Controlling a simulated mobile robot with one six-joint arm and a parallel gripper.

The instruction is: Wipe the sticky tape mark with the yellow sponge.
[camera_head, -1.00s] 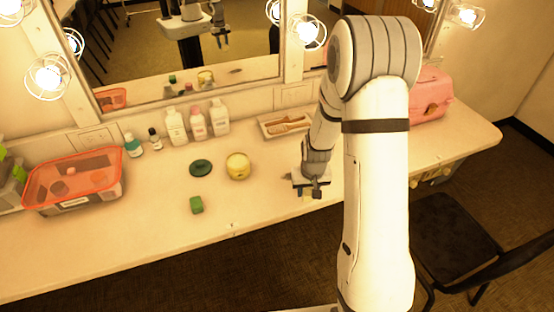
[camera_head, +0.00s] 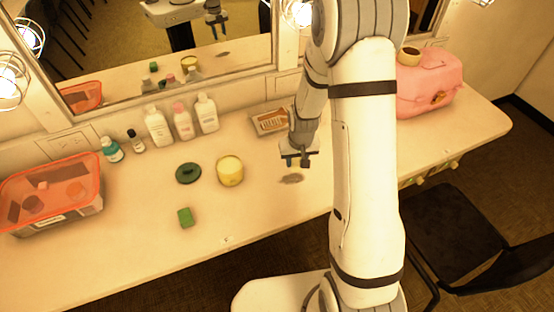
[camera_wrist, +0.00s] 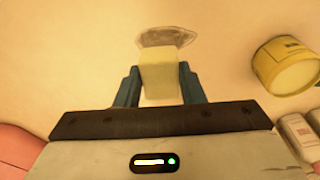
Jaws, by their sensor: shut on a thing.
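The yellow sponge (camera_wrist: 160,78) is a pale block held between the blue fingers of my gripper (camera_wrist: 158,86) in the wrist view. The tape mark (camera_wrist: 168,37) is a greyish oval smudge just beyond the sponge, which hides part of its near edge.
A yellow tub (camera_head: 230,172), dark green lid (camera_head: 188,173) and green block (camera_head: 185,218) lie left of the mark. Bottles (camera_head: 182,122) and a brush tray (camera_head: 270,121) stand behind, by the mirror. A pink case (camera_head: 428,85) is at right; an orange-lidded box (camera_head: 50,195) is at left.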

